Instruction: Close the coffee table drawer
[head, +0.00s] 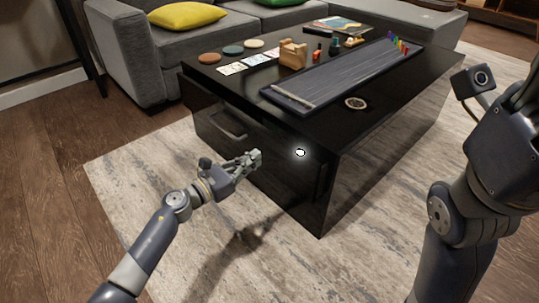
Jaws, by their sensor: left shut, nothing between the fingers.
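The black coffee table (345,190) stands on the rug in the middle of the head view. Its drawer (275,172) is in the side facing me, with a bar handle (229,126) toward the left of its front. The drawer front seems to stand out slightly from the table body; the exact gap is hard to tell in the dark. My left gripper (257,156) is shut and empty, right of and below the handle, close in front of the drawer front. Whether it touches the front cannot be told. My right arm shows at the right, but its gripper is not in view.
On the tabletop are coasters (233,50), cards (246,64), a wooden holder (292,54), a long dark board (345,78) and a small round dish (355,103). A grey sofa (190,47) stands behind. The rug (150,175) in front is clear.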

